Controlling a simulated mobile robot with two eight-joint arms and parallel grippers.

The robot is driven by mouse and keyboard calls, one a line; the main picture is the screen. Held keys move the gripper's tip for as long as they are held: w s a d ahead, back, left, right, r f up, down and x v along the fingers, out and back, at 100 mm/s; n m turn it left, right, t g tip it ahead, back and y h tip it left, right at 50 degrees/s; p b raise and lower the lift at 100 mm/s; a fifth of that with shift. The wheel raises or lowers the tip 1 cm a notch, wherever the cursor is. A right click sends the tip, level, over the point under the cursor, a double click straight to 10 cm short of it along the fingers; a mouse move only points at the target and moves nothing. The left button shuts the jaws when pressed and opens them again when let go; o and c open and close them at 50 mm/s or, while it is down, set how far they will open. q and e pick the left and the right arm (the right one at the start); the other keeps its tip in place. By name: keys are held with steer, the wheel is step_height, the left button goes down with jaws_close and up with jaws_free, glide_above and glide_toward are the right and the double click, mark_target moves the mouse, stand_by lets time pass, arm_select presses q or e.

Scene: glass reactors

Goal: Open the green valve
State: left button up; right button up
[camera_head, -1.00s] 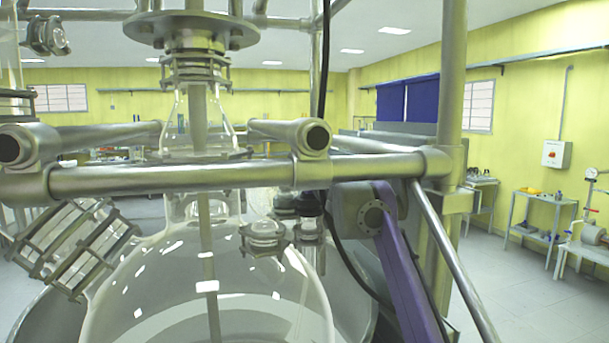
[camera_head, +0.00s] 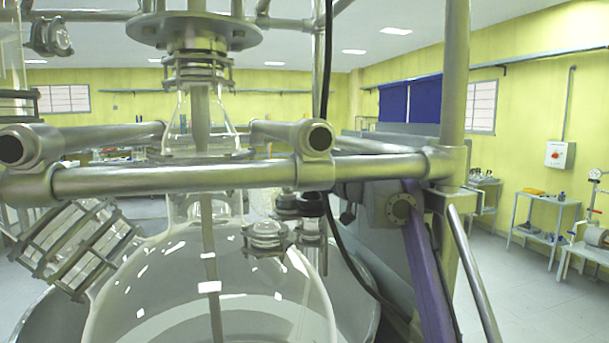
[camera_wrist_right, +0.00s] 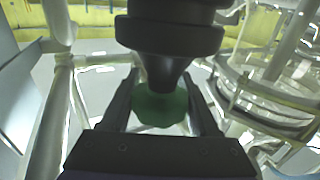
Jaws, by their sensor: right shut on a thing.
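The green valve (camera_wrist_right: 160,108) shows in the right wrist view as a dark green rounded knob, partly covered by a black part. My right gripper (camera_wrist_right: 160,95) has one dark finger on each side of the knob and is shut on it. In the head view the green valve cannot be made out, and my right gripper is hidden behind the metal frame. My purple right arm (camera_head: 428,265) rises at the right of the glass reactor (camera_head: 210,270). My left gripper is in neither view.
A thick metal tube frame (camera_head: 180,178) crosses in front of the reactor, and a vertical post (camera_head: 455,90) stands to the right. A black cable (camera_head: 327,90) hangs near the arm. Glass parts (camera_wrist_right: 275,80) are close on the right in the wrist view. Open floor lies at the right.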

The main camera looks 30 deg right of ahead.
steer(key=shift+r, duration=0.1)
steer(key=o, duration=1.4)
